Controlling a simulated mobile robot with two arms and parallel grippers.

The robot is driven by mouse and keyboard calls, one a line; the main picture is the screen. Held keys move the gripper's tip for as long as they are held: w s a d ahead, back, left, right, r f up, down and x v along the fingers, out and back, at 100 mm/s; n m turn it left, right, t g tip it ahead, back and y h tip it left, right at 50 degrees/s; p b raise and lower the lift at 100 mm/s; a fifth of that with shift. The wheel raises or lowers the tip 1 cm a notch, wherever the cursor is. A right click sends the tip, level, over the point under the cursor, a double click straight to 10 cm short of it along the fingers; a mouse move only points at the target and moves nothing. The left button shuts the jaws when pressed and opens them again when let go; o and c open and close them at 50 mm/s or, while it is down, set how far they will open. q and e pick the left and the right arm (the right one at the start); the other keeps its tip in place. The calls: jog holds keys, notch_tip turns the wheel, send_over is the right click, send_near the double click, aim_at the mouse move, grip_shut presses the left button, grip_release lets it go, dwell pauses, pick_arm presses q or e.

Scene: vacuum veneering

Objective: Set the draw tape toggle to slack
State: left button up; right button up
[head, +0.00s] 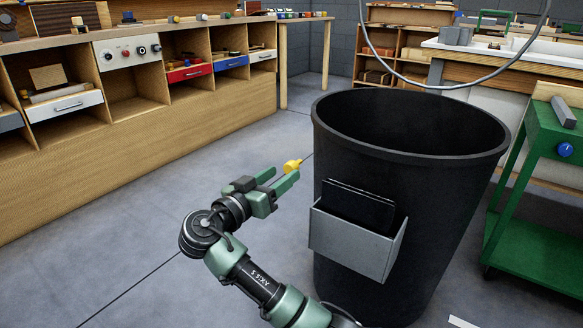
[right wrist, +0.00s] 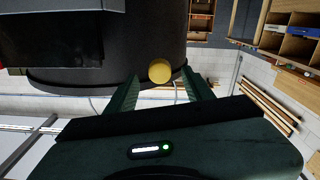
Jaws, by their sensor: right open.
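A yellow toggle (head: 292,165) with a rounded end sits just left of a large black bin (head: 345,255), below its rim. In the right wrist view the yellow toggle (right wrist: 160,71) is a round disc in front of the dark bin wall. My right gripper (head: 284,174) is open, with its two green fingers pointing at the toggle. In the right wrist view the toggle shows between and just beyond the fingertips (right wrist: 160,86). I cannot tell whether a finger touches it. The toggle's mounting and the tape are not clearly visible. My left gripper is not in view.
A grey holder (head: 350,245) with a dark flat panel (head: 358,205) is on the bin's front. A green cart (head: 540,220) stands right of the bin. A wooden workbench (head: 150,140) runs along the left. The grey floor between bench and bin is clear.

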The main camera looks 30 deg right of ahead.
aim_at(298, 163)
jog(key=b+x, duration=0.2)
jog(key=x, duration=0.6)
jog(key=shift+s+f, duration=0.1)
jog(key=shift+a, duration=0.1)
grip_shut()
dwell(1.1)
